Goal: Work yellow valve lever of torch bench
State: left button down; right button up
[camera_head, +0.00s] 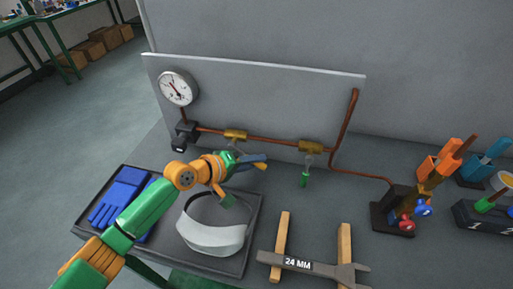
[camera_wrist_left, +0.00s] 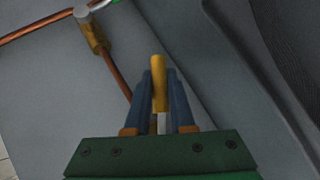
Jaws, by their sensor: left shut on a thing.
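The yellow valve lever (camera_wrist_left: 158,82) sits between the two blue fingers of my left gripper (camera_wrist_left: 160,88) in the left wrist view. The gripper is shut on it. In the head view my left gripper (camera_head: 254,159) is in front of the panel, just below the left brass valve (camera_head: 235,135), and the lever's yellow end (camera_head: 262,167) shows beyond the fingers. The lever's joint with its valve is hidden. The right brass valve (camera_head: 311,147) has a green lever (camera_head: 304,180) hanging down. My right gripper is not in view.
A pressure gauge (camera_head: 178,88) and copper pipe (camera_head: 270,141) are on the panel (camera_head: 280,95). A tray (camera_head: 246,256) holds blue gloves (camera_head: 124,195) and a white visor (camera_head: 212,236) below my arm. A wrench (camera_head: 310,265) lies on wooden blocks. A torch stand (camera_head: 386,217) is at right.

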pick_arm(q)
jog(key=shift+a+f+m+y+p, duration=0.3)
jog(key=shift+y+p, duration=0.2)
jog(key=shift+p, duration=0.3)
jog(key=shift+f, duration=0.1)
jog(key=c, duration=0.8)
grip_release()
jog(key=shift+o, duration=0.2)
